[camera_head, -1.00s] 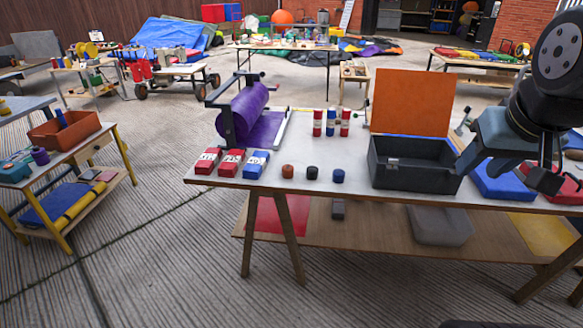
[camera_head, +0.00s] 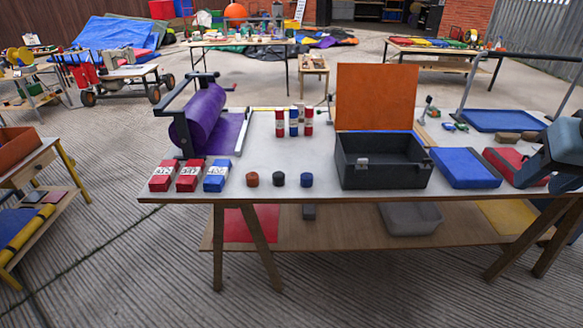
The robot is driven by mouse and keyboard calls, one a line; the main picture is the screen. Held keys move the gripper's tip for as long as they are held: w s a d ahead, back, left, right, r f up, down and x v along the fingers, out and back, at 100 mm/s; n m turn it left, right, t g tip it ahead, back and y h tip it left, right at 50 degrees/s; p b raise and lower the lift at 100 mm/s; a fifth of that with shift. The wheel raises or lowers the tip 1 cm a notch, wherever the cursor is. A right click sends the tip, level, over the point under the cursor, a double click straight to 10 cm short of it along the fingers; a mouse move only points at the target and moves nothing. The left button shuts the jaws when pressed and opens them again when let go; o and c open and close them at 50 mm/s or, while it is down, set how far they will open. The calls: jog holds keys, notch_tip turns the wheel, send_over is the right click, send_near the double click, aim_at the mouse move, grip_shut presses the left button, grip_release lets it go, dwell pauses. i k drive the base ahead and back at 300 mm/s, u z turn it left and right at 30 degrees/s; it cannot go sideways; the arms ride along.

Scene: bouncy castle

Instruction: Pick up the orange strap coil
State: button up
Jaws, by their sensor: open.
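The orange strap coil (camera_head: 252,179) is a small brownish-orange roll near the front edge of the white-topped work table (camera_head: 320,188), left of the middle. It stands at the left end of a row with a black coil (camera_head: 279,179) and a blue coil (camera_head: 306,180), with small gaps between them. My gripper (camera_head: 552,180) is at the right edge, partly cut off by the frame, far to the right of the coil. It is open, and nothing shows between the visible parts of its jaws.
Red and blue labelled blocks (camera_head: 189,176) lie left of the coil. A black open box (camera_head: 382,162) with an orange lid stands to its right, then a blue case (camera_head: 465,168). A purple roll on a stand (camera_head: 203,118) and several upright cylinders (camera_head: 294,122) are behind.

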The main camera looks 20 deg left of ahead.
aim_at(253, 177)
jog(key=z, duration=1.3)
jog(key=k, duration=1.8)
jog(key=u, duration=1.4)
jog(key=i, duration=1)
